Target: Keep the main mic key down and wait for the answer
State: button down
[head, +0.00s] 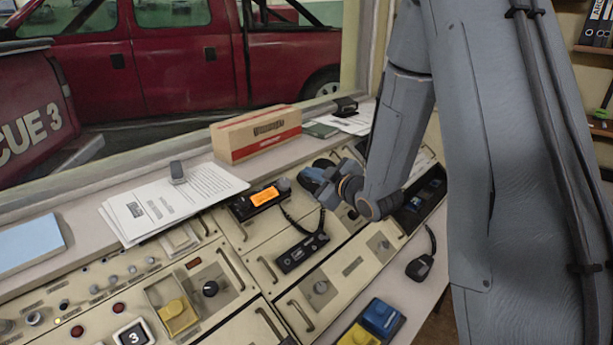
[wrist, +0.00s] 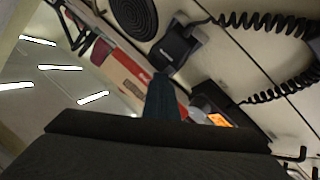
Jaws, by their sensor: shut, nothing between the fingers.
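My gripper (head: 318,183) is shut and low over the back of the console, right of a radio (head: 262,197) with a lit orange display. In the wrist view its closed dark fingers (wrist: 163,97) point at a small black unit (wrist: 180,46) with a coiled cord. The fingertips overlap its near edge there; I cannot tell whether they touch or press it. The radio also shows in the wrist view (wrist: 215,112). A black hand microphone (head: 302,250) lies on the console in front of the radio. I cannot read which key is the main mic key.
A second hand microphone (head: 421,264) lies at the right edge. Yellow (head: 177,314) and blue (head: 381,315) buttons stand at the front. A cardboard box (head: 255,137) and papers (head: 172,203) lie on the ledge under the window. Raised handles (head: 230,268) cross the panels.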

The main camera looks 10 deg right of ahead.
dwell(0.4)
jog(key=shift+s+d+r+p, duration=0.25)
jog(key=shift+s+r+p, duration=0.1)
jog(key=shift+r+p, duration=0.3)
jog(key=r+p, duration=0.1)
jog(key=s+d+r+p, duration=0.1)
jog(key=s+r+p, duration=0.1)
jog(key=r, duration=0.1)
jog(key=shift+s+d+r, duration=0.1)
jog(key=shift+s+d, duration=0.05)
jog(key=shift+d, duration=0.1)
dwell(0.4)
